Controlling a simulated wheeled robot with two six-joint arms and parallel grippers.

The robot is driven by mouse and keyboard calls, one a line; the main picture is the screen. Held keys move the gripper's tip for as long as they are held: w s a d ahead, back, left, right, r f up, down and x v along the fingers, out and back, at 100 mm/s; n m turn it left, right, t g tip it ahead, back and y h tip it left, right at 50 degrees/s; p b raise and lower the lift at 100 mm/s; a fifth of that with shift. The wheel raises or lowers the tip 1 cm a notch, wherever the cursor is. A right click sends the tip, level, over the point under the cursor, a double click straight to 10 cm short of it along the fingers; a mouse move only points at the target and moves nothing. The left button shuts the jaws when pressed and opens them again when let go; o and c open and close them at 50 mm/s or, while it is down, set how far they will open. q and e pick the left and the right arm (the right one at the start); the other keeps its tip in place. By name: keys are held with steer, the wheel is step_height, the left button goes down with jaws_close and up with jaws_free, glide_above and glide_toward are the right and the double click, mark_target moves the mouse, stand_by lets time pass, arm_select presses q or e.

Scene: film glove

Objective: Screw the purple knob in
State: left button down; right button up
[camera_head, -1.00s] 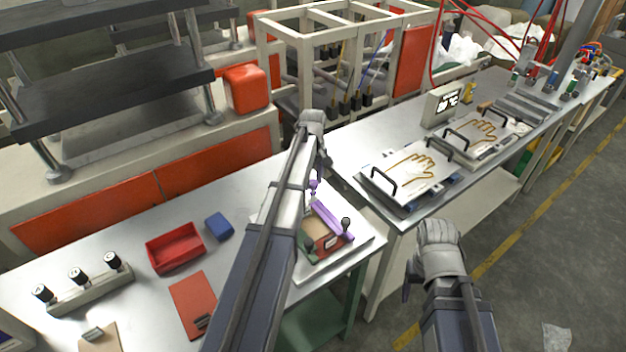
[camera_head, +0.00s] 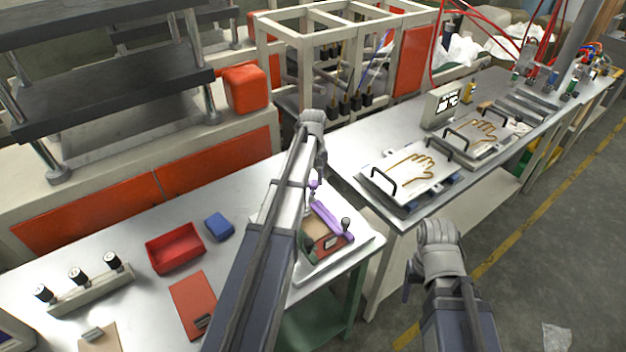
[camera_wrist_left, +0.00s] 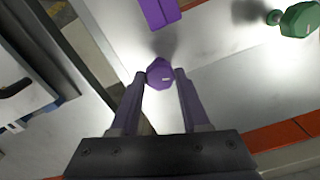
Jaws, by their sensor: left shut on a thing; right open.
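The purple knob (camera_wrist_left: 160,74) is between the fingertips of my left gripper (camera_wrist_left: 160,75) in the left wrist view, with both fingers against its sides. In the head view my left gripper (camera_head: 318,182) is over the fixture near the far end of the purple bar (camera_head: 332,222). The bar also shows beyond the knob in the left wrist view (camera_wrist_left: 160,10). The knob's underside is hidden, so I cannot tell whether it sits in a hole. My right gripper (camera_head: 408,284) hangs right of the table, apart from the fixture, its fingers mostly hidden behind the wrist.
A dark green knob (camera_wrist_left: 298,20) stands at the upper right of the left wrist view. A red tray (camera_head: 176,262), a blue block (camera_head: 219,226) and a stand with black knobs (camera_head: 90,292) are left of my left arm. The second bench (camera_head: 350,150) holds glove plates with handles.

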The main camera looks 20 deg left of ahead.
mark_target(313, 182)
arm_select(q)
steer(key=m, duration=1.4)
steer(key=shift+m, duration=0.3)
stand_by(0.4)
steer(key=shift+c, duration=1.9)
jaws_free()
steer(key=shift+r, duration=0.1)
step_height(313, 182, up, 8)
steer(key=p, duration=0.8)
steer(key=shift+f, duration=0.2)
